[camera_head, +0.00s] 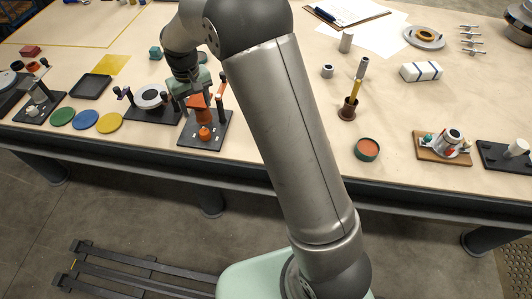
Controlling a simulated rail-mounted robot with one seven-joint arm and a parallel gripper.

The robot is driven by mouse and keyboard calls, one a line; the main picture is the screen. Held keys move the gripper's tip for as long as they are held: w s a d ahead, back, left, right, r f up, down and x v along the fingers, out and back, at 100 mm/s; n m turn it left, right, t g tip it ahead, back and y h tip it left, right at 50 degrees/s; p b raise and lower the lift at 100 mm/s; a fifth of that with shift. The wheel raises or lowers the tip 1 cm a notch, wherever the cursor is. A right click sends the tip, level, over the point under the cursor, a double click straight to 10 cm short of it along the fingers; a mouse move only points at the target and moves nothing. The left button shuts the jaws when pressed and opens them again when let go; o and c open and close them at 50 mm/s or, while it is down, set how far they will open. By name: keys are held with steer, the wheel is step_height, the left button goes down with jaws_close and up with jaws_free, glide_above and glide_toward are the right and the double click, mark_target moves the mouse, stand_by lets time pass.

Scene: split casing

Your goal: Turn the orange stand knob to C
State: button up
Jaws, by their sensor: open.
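A dark stand plate (216,143) lies near the table's front edge, left of my arm. On it stands an orange knob (205,133) at the front, with a larger orange part (198,101) behind it and an orange-topped post at its right. My gripper (194,103) is open and hangs over the stand, close around or just behind the larger orange part; I cannot tell whether it touches. The letter marks around the knob are too small to read, so its setting cannot be told.
A dark fixture with a white ring (150,98) stands close left of the stand. Green, blue and yellow discs (84,120) lie farther left. My arm crosses the middle of the view. A red-brown holder with an upright tool (349,107) and a green-rimmed cup (367,149) stand to the right.

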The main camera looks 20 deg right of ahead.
step_height(320, 180, up, 6)
steer(key=f, duration=0.1)
steer(key=s+d+m+b, duration=0.1)
steer(key=s+d, duration=0.3)
steer(key=s, duration=0.4)
steer(key=s+d+f+b, duration=0.1)
steer(key=s+d+b, duration=0.1)
steer(key=s+d, duration=0.3)
steer(key=s+d+m+b, duration=0.1)
steer(key=s+d, duration=0.3)
steer(key=s, duration=0.7)
steer(key=shift+s+d+f+m+b, duration=0.3)
steer(key=shift+f+b, duration=0.1)
steer(key=shift+b, duration=0.45)
steer(key=s+d+f, duration=0.1)
steer(key=s+f, duration=0.1)
steer(key=s, duration=0.4)
steer(key=shift+s+d+m, duration=0.3)
steer(key=shift+s+d, duration=0.05)
steer(key=shift+d, duration=0.05)
